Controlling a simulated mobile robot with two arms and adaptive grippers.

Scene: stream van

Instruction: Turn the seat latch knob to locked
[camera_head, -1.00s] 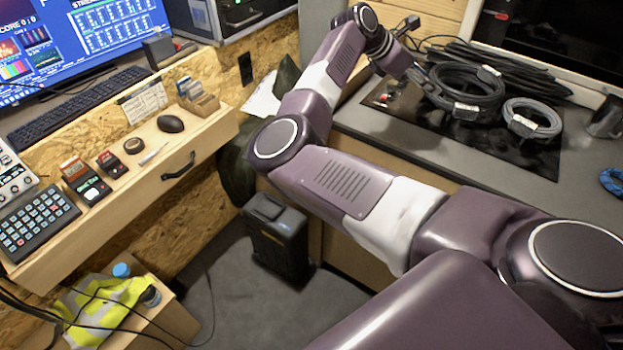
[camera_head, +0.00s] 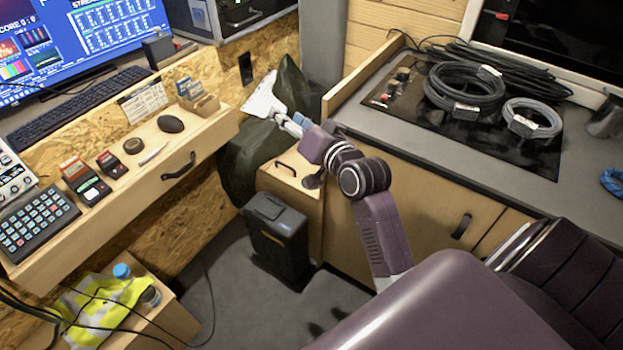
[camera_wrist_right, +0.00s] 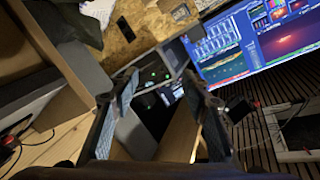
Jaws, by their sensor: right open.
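I cannot make out the seat latch knob in either view. A dark ribbed form with pale strips (camera_head: 570,275) at the lower right of the head view may be a seat; I cannot tell. My right gripper (camera_head: 306,120) is beyond the front end of the counter, near the green fabric and white paper. It is open and empty, its fingers spread on both sides of the right wrist view (camera_wrist_right: 168,108). My left gripper is not in view.
A worktop with a black hob (camera_head: 440,120) and coiled cables (camera_head: 465,88) lies right of the arm. A black case (camera_head: 277,235) stands on the floor below. Green fabric (camera_head: 250,150) hangs behind.

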